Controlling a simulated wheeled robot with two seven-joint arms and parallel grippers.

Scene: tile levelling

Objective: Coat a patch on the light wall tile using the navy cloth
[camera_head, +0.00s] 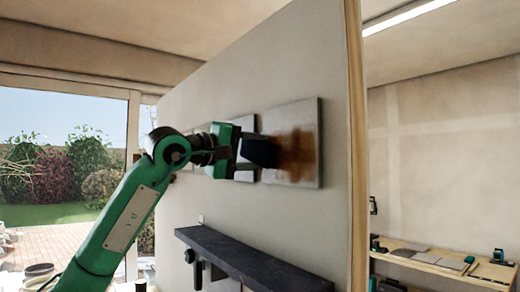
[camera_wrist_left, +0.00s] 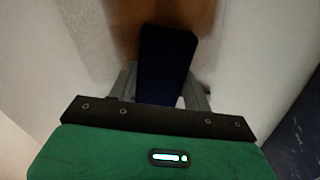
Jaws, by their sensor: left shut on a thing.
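The light wall tile (camera_head: 308,171) is mounted on the upright grey wall panel, with a brown smeared patch (camera_head: 298,150) on its middle. The patch also shows at the top of the left wrist view (camera_wrist_left: 128,22). My left gripper (camera_head: 236,152) is shut on the navy cloth (camera_head: 260,152), a dark block-like pad. The cloth is at the tile's left part, beside the brown patch in the head view. In the left wrist view the cloth (camera_wrist_left: 166,62) lies over the brown area between the fingers. Contact with the tile cannot be told for certain. My right gripper is out of view.
More tiles (camera_head: 244,124) sit on the wall panel (camera_head: 330,70) to the left, partly behind my left gripper. A dark shelf (camera_head: 250,262) juts out below the tiles. A wooden workbench (camera_head: 440,264) with tiles and tools stands at the right.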

